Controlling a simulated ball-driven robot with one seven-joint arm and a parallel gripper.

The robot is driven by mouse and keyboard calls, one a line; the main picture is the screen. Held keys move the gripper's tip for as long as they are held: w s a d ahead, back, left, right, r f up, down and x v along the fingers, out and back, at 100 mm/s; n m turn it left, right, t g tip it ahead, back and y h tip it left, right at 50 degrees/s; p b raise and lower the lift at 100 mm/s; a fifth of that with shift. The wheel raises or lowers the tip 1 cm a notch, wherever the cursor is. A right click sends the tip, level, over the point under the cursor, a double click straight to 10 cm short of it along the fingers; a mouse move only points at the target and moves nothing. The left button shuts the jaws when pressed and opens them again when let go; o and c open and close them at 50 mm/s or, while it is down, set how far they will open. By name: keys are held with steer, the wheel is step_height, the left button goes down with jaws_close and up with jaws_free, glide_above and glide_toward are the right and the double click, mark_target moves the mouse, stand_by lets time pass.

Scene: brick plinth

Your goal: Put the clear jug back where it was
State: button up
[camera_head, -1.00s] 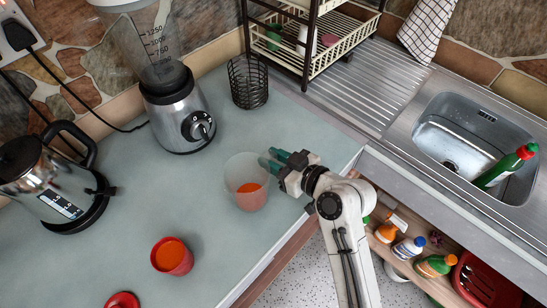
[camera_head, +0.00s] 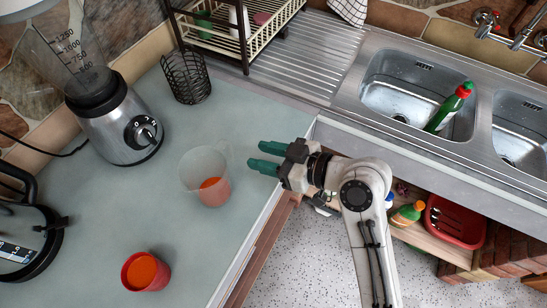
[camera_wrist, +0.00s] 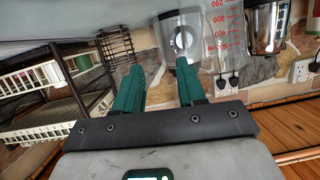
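The clear jug (camera_head: 196,165) stands upright on the grey-green counter, with orange liquid in its lower part. My gripper (camera_head: 256,154) is to the right of the jug, near the counter's edge. Its two green fingers are spread apart, with nothing between them. A gap shows between the fingertips and the jug. In the wrist view the open fingers (camera_wrist: 159,68) point toward the counter, and the clear jug (camera_wrist: 222,45) with red markings shows beyond them to the right.
A red cup (camera_head: 134,280) with orange contents stands at the front left. A blender (camera_head: 118,125) and a black wire holder (camera_head: 187,82) stand behind the jug. A kettle (camera_head: 50,245) is at the left. A dish rack (camera_head: 240,35) and sink (camera_head: 400,90) lie further back.

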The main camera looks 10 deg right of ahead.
steer(key=shift+v, duration=1.05)
steer(key=s+d+f+m+g+h, duration=0.2)
steer(key=s+d+f+m+h, duration=0.25)
steer(key=s+d+f, duration=0.35)
steer(key=s+d+f+m+g+h, duration=0.2)
steer(key=s+d+f+m+h, duration=0.1)
steer(key=s+d, duration=0.3)
steer(key=s+d+f+m+g+h, duration=0.3)
steer(key=s+d+f+h, duration=0.1)
steer(key=s+d, duration=0.3)
steer(key=shift+s+d+f+h, duration=0.3)
steer(key=shift+s+f, duration=0.3)
steer(key=shift+s, duration=0.6)
steer(key=shift+a+m, duration=0.15)
steer(key=shift+m, duration=0.1)
